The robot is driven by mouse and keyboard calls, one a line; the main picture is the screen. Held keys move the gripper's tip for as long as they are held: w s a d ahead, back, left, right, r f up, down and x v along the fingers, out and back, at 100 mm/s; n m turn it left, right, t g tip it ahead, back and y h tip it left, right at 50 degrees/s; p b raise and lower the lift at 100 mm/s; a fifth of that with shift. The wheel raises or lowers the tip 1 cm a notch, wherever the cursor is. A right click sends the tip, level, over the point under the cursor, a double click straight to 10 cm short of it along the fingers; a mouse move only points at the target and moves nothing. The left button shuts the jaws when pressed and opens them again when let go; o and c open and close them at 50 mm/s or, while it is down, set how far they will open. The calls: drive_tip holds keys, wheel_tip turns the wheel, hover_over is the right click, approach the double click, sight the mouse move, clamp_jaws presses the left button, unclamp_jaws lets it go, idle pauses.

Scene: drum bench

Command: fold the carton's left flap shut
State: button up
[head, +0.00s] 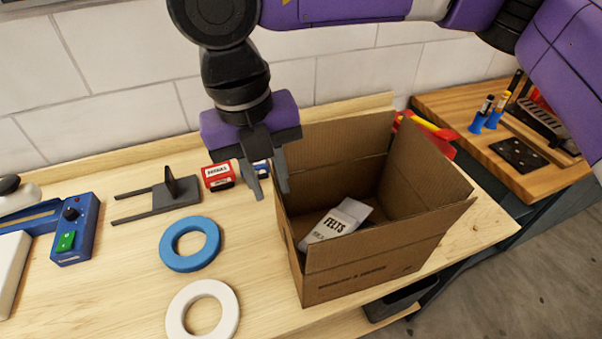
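The open brown carton (360,280) stands on the bench right of centre. Its back flap (345,140) and right flap (430,172) stand up, the right one leaning outward; the front flap (385,238) also stands up. The left flap (284,218) appears upright, seen nearly edge-on and partly hidden by my gripper. My gripper (269,193) points down at the carton's upper left edge. Its two fingers are apart, with the right finger beside or overlapping the left flap; contact is unclear. A white packet marked FELTS (335,222) lies inside the carton.
A blue ring (190,258) and a white ring (184,312) lie left of the carton. Behind them are a dark metal stand (158,200) and a red box (217,177). A blue device (76,232) is far left. A red-and-yellow object (430,132) is behind the carton.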

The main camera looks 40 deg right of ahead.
drive_tip(key=f, duration=0.2)
drive_tip(key=d+f+p, duration=0.1)
drive_tip(key=f, duration=0.2)
drive_tip(key=d+f+p, duration=0.1)
drive_tip(key=f, duration=0.1)
drive_tip(key=shift+f, duration=0.35)
clamp_jaws()
idle(1.2)
